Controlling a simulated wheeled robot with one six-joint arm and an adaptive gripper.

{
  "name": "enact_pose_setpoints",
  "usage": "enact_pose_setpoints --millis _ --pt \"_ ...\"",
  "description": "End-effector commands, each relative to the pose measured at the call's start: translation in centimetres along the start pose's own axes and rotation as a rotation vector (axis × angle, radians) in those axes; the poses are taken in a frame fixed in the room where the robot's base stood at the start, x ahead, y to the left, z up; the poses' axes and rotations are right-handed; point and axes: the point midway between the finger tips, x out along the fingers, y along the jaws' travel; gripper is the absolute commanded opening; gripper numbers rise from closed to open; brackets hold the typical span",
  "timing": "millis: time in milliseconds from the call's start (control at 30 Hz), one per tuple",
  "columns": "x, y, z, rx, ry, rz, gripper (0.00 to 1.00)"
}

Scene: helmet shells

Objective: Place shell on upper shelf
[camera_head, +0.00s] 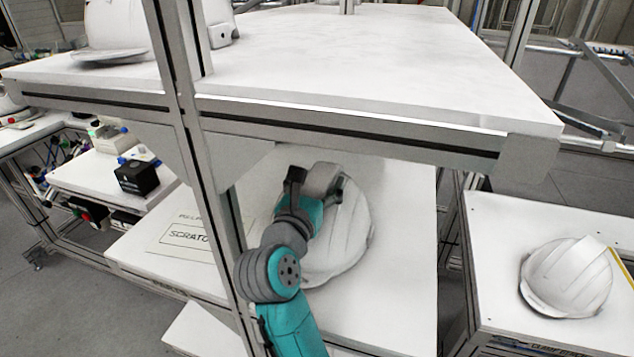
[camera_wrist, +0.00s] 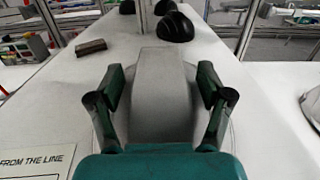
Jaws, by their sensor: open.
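A white helmet shell (camera_head: 349,243) sits on the lower shelf (camera_head: 405,300), partly hidden behind my arm in the head view. My gripper (camera_wrist: 163,85) is open in the wrist view, with one finger to each side of the shell's pale central ridge (camera_wrist: 160,68). I cannot tell whether the fingers touch the shell. The upper shelf (camera_head: 400,65) is a broad white board above the arm. Another white shell (camera_head: 115,30) stands at its far left, cut by the picture's top.
A metal post (camera_head: 178,100) and the upper shelf's front beam (camera_head: 350,132) stand close to my arm. A white shell (camera_head: 568,278) rests on a side table (camera_head: 500,235) at right. The upper shelf's middle and right are clear. Dark rounded objects (camera_wrist: 174,27) lie farther along the lower shelf.

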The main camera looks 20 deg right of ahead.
Motion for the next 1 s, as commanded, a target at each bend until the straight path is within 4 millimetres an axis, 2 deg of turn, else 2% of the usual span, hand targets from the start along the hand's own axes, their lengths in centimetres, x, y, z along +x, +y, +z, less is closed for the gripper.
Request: enact_pose_setpoints --millis 167,500,700,1000 --pt "-1.2 0.1 0.2 0.000 -0.001 0.002 0.79" --pt "-7.8 0.1 0.2 0.000 0.000 0.004 0.79" --pt "-10.8 0.1 0.2 0.000 -0.001 0.003 0.79" --pt "-12.1 0.0 0.2 0.000 0.000 0.000 0.79"
